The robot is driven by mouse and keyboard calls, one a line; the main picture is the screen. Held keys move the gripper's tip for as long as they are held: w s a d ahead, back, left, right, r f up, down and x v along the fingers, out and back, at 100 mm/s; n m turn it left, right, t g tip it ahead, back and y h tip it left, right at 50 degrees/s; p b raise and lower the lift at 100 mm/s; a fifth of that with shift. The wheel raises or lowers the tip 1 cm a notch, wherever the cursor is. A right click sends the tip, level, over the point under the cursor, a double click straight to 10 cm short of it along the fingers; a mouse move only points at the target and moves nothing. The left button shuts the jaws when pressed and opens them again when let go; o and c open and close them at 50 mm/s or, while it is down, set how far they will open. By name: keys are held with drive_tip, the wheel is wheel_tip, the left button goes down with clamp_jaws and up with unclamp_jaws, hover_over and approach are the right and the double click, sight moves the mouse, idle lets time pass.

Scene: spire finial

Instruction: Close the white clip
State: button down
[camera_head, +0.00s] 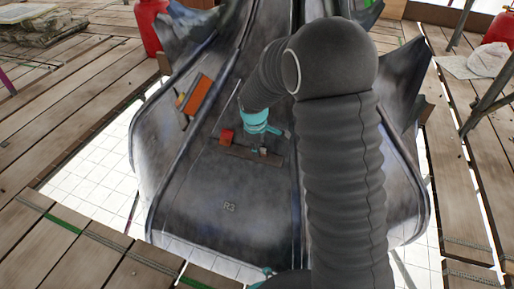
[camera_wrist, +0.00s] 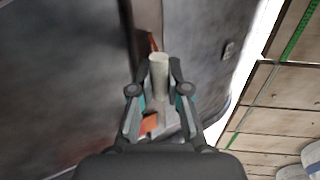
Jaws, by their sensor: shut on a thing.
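In the wrist view a pale, whitish rounded piece (camera_wrist: 158,75), which I take to be the white clip, stands between the fingertips of my gripper (camera_wrist: 158,90). The fingers are shut on it from both sides. In the head view my gripper (camera_head: 264,142) reaches down to a brown strip (camera_head: 240,153) on the grey spire panel. The clip is too small there to make out clearly. My fingers and arm hide part of this spot.
A red block (camera_head: 227,136) sits at the strip's left end. An orange box (camera_head: 198,95) is on the panel's left part. The panel's lower part, marked R3 (camera_head: 230,206), is bare. Wooden planks (camera_head: 70,130) surround the spire, with a gap between.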

drive_tip(key=p, duration=0.1)
drive_tip(key=r+g+p, duration=0.1)
drive_tip(key=p, duration=0.1)
drive_tip(key=shift+w+d+y+p, duration=0.15)
drive_tip(key=shift+w+y+p, duration=0.15)
drive_tip(key=shift+w, duration=0.05)
drive_tip(key=shift+w+d+g+y+p, duration=0.1)
drive_tip(key=shift+w+g+y+p, duration=0.25)
drive_tip(key=shift+g+p, duration=0.65)
drive_tip(key=g+p, duration=0.1)
drive_tip(key=w+y+p, duration=0.1)
drive_tip(key=shift+d+f+g+p, duration=0.2)
drive_tip(key=shift+d+g+p, duration=0.05)
drive_tip(key=shift+g+p, duration=0.15)
drive_tip(key=shift+w+d+f+g+y+p, duration=0.15)
drive_tip(key=shift+w+g+y+p, duration=0.2)
drive_tip(key=shift+g, duration=0.35)
drive_tip(key=shift+w+d+f+g+y+p, duration=0.1)
drive_tip(key=shift+w+f+g+y+p, duration=0.15)
drive_tip(key=shift+g, duration=0.45)
drive_tip(key=shift+w+r, duration=0.1)
drive_tip(key=c, duration=1.1)
unclamp_jaws()
drive_tip(key=shift+c, duration=0.2)
